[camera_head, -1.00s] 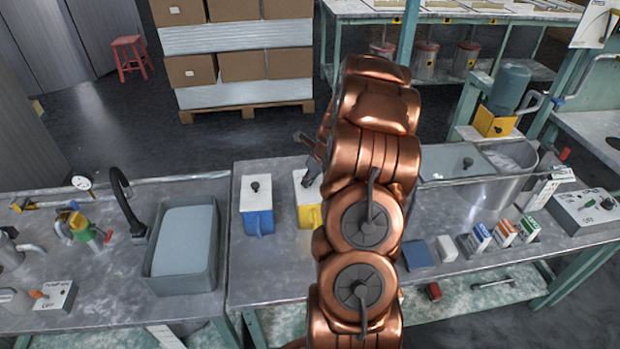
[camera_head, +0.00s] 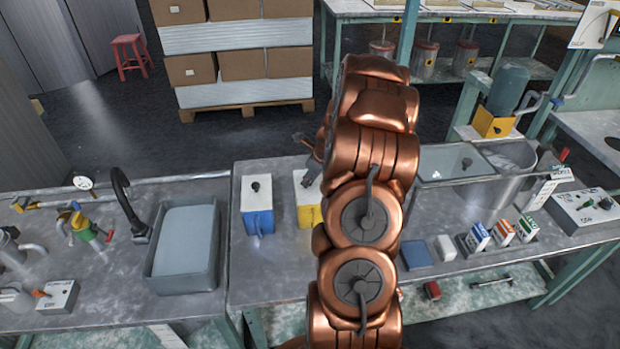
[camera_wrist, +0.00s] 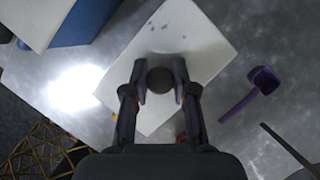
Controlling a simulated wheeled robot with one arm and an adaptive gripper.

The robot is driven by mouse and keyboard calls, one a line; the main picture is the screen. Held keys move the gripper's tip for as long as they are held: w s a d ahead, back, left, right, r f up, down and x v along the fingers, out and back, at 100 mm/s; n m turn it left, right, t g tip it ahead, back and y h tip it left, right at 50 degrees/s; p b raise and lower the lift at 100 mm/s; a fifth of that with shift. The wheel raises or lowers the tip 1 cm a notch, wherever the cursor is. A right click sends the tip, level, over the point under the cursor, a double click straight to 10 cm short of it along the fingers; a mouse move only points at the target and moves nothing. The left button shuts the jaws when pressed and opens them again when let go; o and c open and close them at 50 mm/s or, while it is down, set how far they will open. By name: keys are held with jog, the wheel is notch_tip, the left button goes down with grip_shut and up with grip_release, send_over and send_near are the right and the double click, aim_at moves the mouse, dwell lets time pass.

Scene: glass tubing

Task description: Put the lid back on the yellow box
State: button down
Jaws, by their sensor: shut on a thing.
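The yellow box (camera_head: 309,216) stands on the metal bench just right of the blue box, partly hidden behind my arm. Its white lid (camera_head: 302,187) lies over its top in the head view; I cannot tell whether it is fully seated. In the wrist view the lid (camera_wrist: 185,42) is a pale slab with a dark round knob (camera_wrist: 160,80), and it hides the box below. My gripper (camera_wrist: 160,88) has its two fingers closed around the knob. In the head view my arm mostly hides my gripper.
The blue box (camera_head: 258,220) with its own white lid and knob stands close on the left. A purple object (camera_wrist: 262,80) lies to the right in the wrist view. A grey basin (camera_head: 184,245) stands further left. Small cartons (camera_head: 502,232) stand at the right.

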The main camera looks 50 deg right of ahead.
jog(key=c, duration=0.8)
grip_release()
jog(key=shift+c, duration=0.2)
jog(key=shift+o, duration=0.3)
jog(key=o, duration=0.4)
jog(key=shift+r+p, duration=2.9)
jog(key=shift+r, duration=0.6)
grip_shut()
